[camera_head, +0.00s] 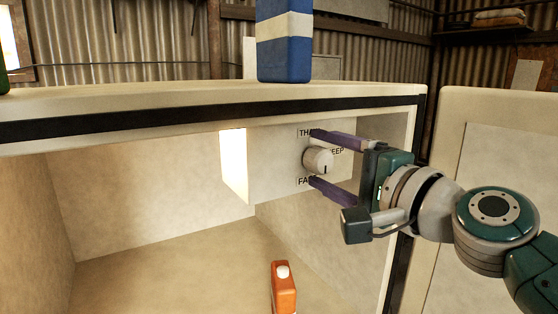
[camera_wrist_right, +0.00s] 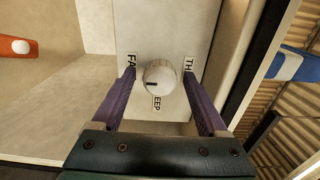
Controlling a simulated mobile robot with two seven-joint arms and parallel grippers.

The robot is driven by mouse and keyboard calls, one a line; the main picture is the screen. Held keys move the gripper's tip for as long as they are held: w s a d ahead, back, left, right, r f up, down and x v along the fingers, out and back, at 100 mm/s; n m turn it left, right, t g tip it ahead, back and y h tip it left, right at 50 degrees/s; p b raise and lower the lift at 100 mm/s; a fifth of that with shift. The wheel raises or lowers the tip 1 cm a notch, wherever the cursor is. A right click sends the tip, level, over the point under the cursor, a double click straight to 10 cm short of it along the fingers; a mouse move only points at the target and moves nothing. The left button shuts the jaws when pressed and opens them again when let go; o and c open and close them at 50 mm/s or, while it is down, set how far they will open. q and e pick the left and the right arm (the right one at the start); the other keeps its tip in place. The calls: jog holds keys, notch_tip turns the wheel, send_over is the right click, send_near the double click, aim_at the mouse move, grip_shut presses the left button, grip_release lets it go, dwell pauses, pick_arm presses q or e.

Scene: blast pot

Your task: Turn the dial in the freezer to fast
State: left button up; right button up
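The white round dial (camera_head: 317,160) sits on a pale control box inside the open freezer (camera_head: 160,195). Partly covered labels starting "TH" and "FA" lie above and below it, with one ending "EEP" to its right. The dial's dark mark is on its lower side in the head view, and on its left side in the right wrist view (camera_wrist_right: 160,76), the side of the "FA" label. My right gripper (camera_head: 314,158) is open, its purple fingers on either side of the dial, with gaps visible in the wrist view. My left gripper is not in view.
A blue container (camera_head: 284,50) with a white band stands on the freezer's top edge. The open freezer door (camera_head: 455,130) is at the right, behind my right arm.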

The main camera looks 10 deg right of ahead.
jog(key=b+v, duration=0.2)
jog(key=v, duration=0.8)
